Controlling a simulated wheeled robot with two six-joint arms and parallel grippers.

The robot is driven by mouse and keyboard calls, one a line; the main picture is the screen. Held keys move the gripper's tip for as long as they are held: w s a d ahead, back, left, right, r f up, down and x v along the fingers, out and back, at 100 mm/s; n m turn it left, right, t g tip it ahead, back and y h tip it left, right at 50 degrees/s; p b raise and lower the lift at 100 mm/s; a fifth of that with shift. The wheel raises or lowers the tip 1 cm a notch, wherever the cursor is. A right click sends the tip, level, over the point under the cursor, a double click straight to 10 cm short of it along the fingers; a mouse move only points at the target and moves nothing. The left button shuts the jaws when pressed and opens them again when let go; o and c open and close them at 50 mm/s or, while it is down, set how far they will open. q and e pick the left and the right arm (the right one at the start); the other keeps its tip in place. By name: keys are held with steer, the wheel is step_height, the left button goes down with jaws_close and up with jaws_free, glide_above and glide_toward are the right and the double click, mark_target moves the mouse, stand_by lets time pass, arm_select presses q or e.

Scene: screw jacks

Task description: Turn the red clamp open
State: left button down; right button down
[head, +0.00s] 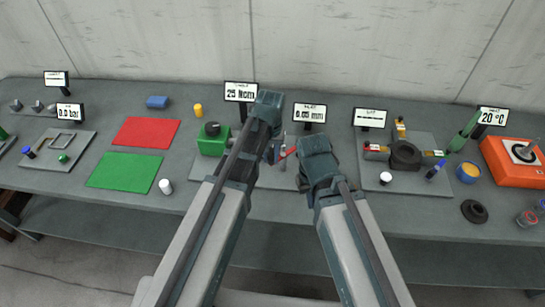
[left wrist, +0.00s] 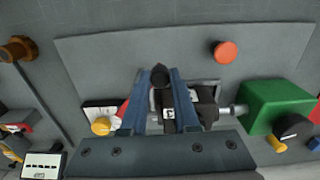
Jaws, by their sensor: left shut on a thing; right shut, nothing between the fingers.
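The red clamp (head: 288,154) shows in the head view as a short red bar beside my left gripper (head: 273,153). In the left wrist view a bit of its red (left wrist: 122,109) shows beside one finger. My left gripper (left wrist: 158,98) is shut on it. A dark rounded knob (left wrist: 160,75) shows between the fingers, above dark blocks. The fingers hide most of the clamp, so its angle cannot be told. My right gripper (head: 304,186) is shut and empty, low to the right of the clamp. My arms hide part of the board.
A green block (left wrist: 275,105) with a black knob stands on the same board, joined by a metal shaft. A red-orange disc (left wrist: 223,52) lies on the board. A sign reading 0.00 mm (head: 309,113) stands behind. A board with a dark round hub (head: 405,155) is to the right.

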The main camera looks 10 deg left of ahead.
arm_select(q)
steer(key=shift+w, duration=0.1)
stand_by(0.5)
steer(key=c, duration=0.7)
jaws_free()
steer(key=shift+a, duration=0.1)
steer(key=shift+o, duration=0.2)
steer(key=shift+r, duration=0.1)
step_height(320, 180, up, 14)
steer(key=p, duration=1.3)
steer(key=shift+f+p, duration=0.2)
steer(key=shift+p, duration=0.2)
steer(key=s+d+f+m+y+b, duration=0.1)
steer(key=s+f+m+b, duration=0.3)
steer(key=s+f+b, duration=1)
steer(key=shift+s+d+f+b, duration=0.4)
steer(key=shift+s+d, duration=0.1)
steer(key=shift+s, duration=0.25)
